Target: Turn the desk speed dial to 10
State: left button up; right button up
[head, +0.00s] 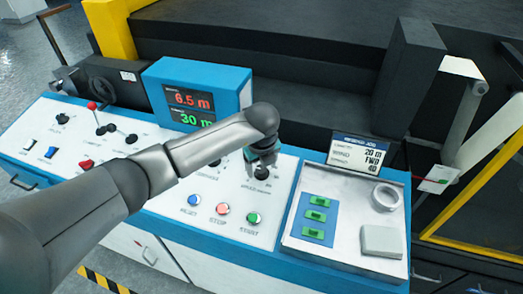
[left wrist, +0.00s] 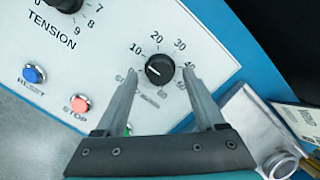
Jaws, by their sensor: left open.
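The speed dial (left wrist: 159,69) is a round black knob on the white desk panel, ringed by numbers such as 10, 20, 30 and 40. Its short white mark appears to point left, below the 10; the exact setting is hard to read. My left gripper (left wrist: 161,74) is open, with one finger on each side of the dial in the left wrist view. I cannot tell whether the fingers touch it. The left finger covers part of the lettering below the dial. My right gripper is not in view.
Red stop (head: 223,208), blue reset (head: 195,199) and green start (head: 253,218) buttons lie near the dial. The tension dial (left wrist: 65,3) is close by. A blue display box (head: 198,90) stands behind, and a grey tray (head: 345,215) with green pieces is to the right.

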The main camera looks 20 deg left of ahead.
pick_arm(q)
jog(key=v, duration=1.4)
jog(key=shift+r, duration=0.15)
jog(key=shift+s, duration=0.1)
